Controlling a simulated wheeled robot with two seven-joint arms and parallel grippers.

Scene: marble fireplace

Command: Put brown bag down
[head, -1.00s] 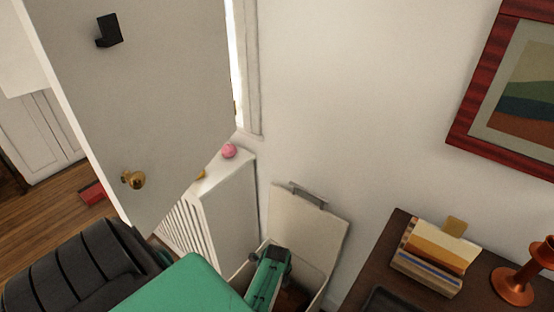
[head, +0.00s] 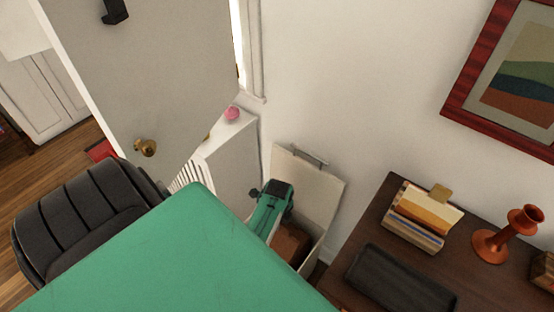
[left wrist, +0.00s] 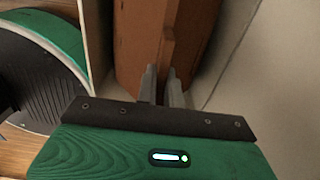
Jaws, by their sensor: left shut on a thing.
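The brown bag (head: 292,243) is inside a white box (head: 312,252) whose lid (head: 308,187) stands open against the wall. My left gripper (left wrist: 160,85) reaches down into the box. In the left wrist view its two fingers are shut on a narrow upright brown ridge of the bag (left wrist: 140,40). In the head view my green left arm hides the fingertips and part of the bag. Whether the bag rests on the box floor cannot be told. My right gripper is not in view.
A white radiator cover (head: 232,150) with a pink ball (head: 231,113) stands left of the box. A dark table (head: 455,262) with books (head: 425,215), a copper candlestick (head: 507,234) and a dark case (head: 400,280) is at right. A black chair (head: 85,215) stands at left.

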